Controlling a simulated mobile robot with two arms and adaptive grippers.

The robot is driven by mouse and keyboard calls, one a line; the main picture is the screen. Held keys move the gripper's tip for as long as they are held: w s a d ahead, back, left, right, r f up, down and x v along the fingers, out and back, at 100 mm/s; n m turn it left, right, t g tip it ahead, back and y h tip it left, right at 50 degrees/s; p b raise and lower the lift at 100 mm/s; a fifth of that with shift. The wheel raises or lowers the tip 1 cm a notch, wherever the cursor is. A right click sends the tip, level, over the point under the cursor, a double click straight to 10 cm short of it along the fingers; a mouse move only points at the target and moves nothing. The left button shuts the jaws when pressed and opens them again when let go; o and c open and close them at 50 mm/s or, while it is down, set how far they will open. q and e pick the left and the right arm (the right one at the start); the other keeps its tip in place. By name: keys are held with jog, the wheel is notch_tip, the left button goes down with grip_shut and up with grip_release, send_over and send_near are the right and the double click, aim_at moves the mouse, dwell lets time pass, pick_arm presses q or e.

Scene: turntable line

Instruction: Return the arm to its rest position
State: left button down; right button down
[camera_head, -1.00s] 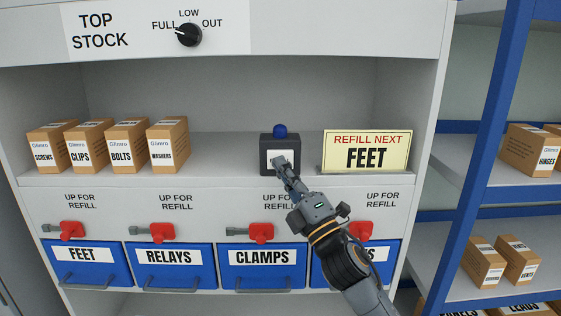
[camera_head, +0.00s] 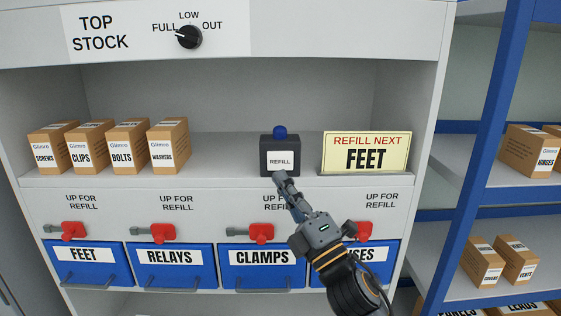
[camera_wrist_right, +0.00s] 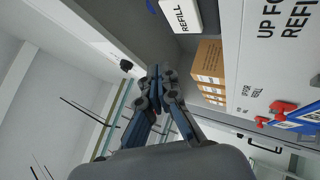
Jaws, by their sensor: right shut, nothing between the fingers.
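My right gripper (camera_head: 280,178) is shut and empty, in front of the shelf's front edge, just below the dark box labelled REFILL (camera_head: 280,160). A blue button (camera_head: 280,132) sits on top of that box. In the right wrist view my right gripper (camera_wrist_right: 154,72) shows its fingers together with nothing between them. The REFILL label (camera_wrist_right: 182,15) shows at the top of that view. My right arm comes in from the lower right and covers part of the rightmost drawer (camera_head: 387,278). My left gripper is not in view.
A REFILL NEXT FEET sign (camera_head: 366,153) stands right of the REFILL box. Several cartons (camera_head: 168,146) stand on the shelf's left. Red levers (camera_head: 72,231) stick out above blue drawers (camera_head: 170,280). A blue rack post (camera_head: 490,140) stands at right.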

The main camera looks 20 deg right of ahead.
jog(key=shift+s+a, duration=0.1)
jog(key=shift+s, duration=0.2)
